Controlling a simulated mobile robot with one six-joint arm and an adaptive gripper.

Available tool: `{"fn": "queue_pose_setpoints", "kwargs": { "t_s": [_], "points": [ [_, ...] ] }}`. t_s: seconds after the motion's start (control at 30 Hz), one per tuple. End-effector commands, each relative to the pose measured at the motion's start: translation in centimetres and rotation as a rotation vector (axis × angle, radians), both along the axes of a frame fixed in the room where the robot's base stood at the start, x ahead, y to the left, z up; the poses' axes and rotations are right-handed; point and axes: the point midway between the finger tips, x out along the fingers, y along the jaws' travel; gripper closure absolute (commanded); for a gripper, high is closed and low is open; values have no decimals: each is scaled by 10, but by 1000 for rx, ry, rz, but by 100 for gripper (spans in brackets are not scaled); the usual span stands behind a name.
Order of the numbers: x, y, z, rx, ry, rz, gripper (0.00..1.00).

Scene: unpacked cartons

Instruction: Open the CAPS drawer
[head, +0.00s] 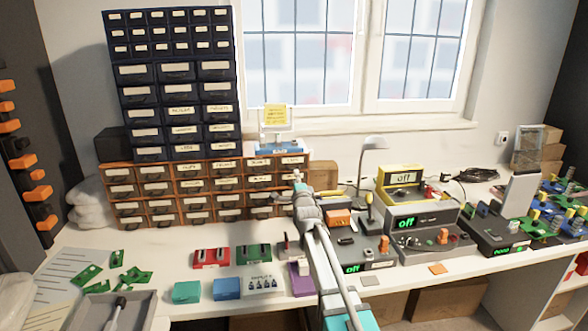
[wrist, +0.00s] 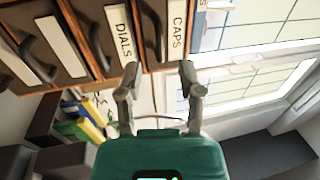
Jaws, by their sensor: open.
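The CAPS drawer shows in the wrist view by its white label (wrist: 177,24), with a dark curved handle (wrist: 154,32) beside it. Its front looks flush with the cabinet. My gripper (wrist: 158,72) is open, with a finger on each side of the line to that handle. The fingertips look just short of it, and nothing is between them. In the head view my gripper (head: 297,178) is at the right end of the orange-brown drawer cabinet (head: 186,196). Labels there are too small to read surely.
A dark blue drawer tower (head: 172,85) stands on the cabinet, near a blue stand with a yellow note (head: 275,115). Electronic devices (head: 405,223) crowd the bench to the right.

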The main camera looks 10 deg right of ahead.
Motion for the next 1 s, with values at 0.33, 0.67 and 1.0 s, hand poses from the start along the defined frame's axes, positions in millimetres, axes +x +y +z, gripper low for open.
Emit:
{"fn": "queue_pose_setpoints", "kwargs": {
  "t_s": [0.33, 0.67, 1.0],
  "points": [
    [46, 0, 10, 0, 0, 0, 52],
    [55, 0, 11, 0, 0, 0, 52],
    [54, 0, 11, 0, 0, 0, 80]
  ]
}}
